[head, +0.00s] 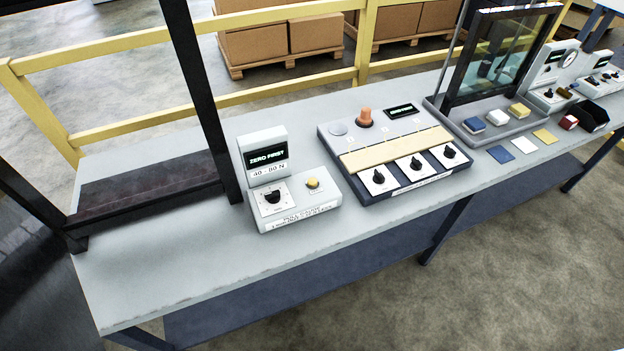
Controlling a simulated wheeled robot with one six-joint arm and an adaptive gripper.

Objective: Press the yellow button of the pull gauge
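The pull gauge (289,206) is a pale grey box with an upright display on the left half of the bench. Its dark screen (266,156) reads "ZERO FIRST", with "40 - 80 N" on a label below. The yellow button (313,184) is a small round cap on the gauge's sloped top, at the right. A black knob (273,196) on a white plate sits to its left. Nothing covers the button. My gripper is not in this view.
A dark post and frame (196,95) stand on the bench left of the gauge. A panel with several black knobs (396,150) and an orange knob (365,117) stands to the right. A glass-screened tray (455,125) is further right. The bench front (150,262) is clear.

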